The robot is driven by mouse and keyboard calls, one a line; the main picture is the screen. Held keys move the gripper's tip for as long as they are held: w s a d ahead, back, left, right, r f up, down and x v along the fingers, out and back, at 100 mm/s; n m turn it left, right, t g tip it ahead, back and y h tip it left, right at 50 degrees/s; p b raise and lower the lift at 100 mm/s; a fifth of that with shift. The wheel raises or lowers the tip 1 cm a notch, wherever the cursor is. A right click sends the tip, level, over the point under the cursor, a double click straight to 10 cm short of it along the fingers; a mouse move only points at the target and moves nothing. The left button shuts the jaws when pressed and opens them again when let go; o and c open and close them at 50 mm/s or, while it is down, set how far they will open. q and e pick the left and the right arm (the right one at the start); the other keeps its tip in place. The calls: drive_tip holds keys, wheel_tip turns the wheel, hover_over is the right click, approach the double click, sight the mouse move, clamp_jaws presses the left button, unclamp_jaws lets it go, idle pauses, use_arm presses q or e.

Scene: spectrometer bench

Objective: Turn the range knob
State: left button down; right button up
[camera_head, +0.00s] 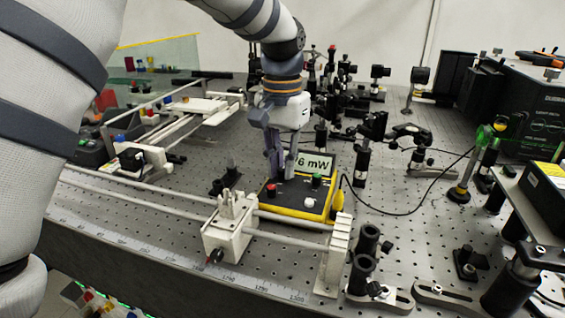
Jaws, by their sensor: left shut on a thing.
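The power meter (328,193) is a yellow-edged box with a dark face, sitting on the perforated bench. Its display (318,163) reads "6 mW" in the part that shows; the left part is hidden behind my gripper. Its face carries a red knob or button (271,189), a green one (317,180) and a white one (309,202). My left gripper (283,175) points down over the face, just in front of the display, between the red and green ones. It is shut on the range knob, which its fingers hide. My right gripper is not in view.
A rail with a white carriage (228,236) and end block (335,255) runs in front of the meter. A black cable (408,213) arcs off to the right. Optic posts (364,150) stand behind and right. A dark instrument box (530,105) stands at far right.

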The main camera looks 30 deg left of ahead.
sight(283, 169)
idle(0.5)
use_arm(q)
drive_tip(key=c, duration=1.8)
unclamp_jaws()
wheel_tip(283, 169, up, 12)
drive_tip(key=shift+r, duration=0.1)
